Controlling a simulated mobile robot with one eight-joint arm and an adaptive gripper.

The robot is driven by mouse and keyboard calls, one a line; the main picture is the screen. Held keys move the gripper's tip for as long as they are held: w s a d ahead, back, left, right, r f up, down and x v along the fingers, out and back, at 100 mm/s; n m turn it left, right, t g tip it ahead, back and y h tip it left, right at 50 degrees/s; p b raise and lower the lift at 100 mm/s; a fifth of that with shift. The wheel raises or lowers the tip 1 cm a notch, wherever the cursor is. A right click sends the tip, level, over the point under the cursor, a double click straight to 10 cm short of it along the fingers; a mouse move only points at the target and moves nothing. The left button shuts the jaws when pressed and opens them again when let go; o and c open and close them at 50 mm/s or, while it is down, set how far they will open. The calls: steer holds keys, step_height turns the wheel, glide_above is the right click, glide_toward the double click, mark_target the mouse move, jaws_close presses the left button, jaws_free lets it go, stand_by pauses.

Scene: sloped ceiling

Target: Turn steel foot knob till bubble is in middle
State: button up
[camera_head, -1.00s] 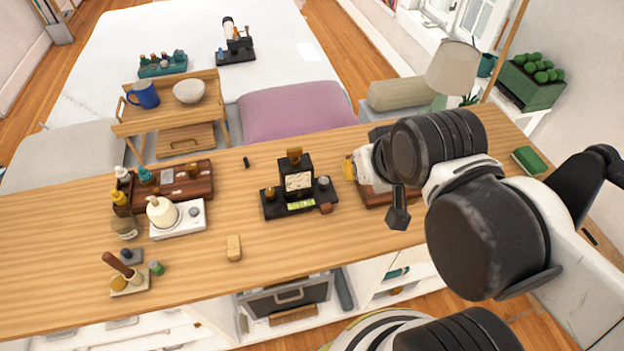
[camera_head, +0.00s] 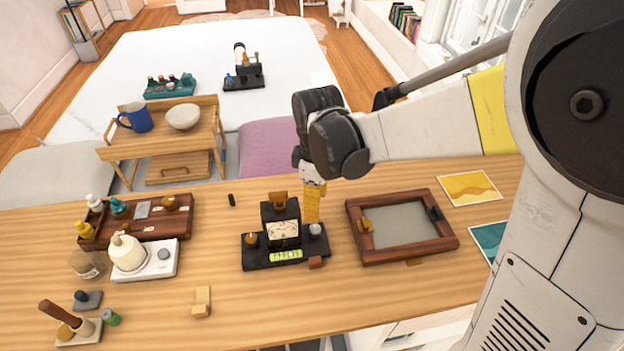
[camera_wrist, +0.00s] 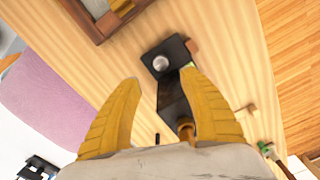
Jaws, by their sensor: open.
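A black clock device (camera_head: 282,226) stands on a black base (camera_head: 258,258) on the wooden counter. A green bubble level (camera_head: 286,256) sits on the base's front; the bubble's place is too small to tell. The steel foot knob (camera_head: 315,229) is at the base's right end, and a brass knob (camera_head: 251,240) is at its left. My gripper (camera_head: 312,205) has yellow fingers and points down just behind the steel knob. In the wrist view my gripper (camera_wrist: 160,100) is open and empty, and the steel knob (camera_wrist: 161,63) shows beyond the fingertips, apart from them.
A wooden frame with a grey panel (camera_head: 354,222) lies right of the clock. A small brown block (camera_head: 315,262) touches the base's front right. A dark wooden tray (camera_head: 150,232) and white scale-like plate (camera_head: 160,268) stand left. The counter in front is mostly clear.

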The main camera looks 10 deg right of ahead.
mark_target(315, 228)
step_height(315, 228, down, 11)
steer(key=b, duration=0.4)
jaws_close()
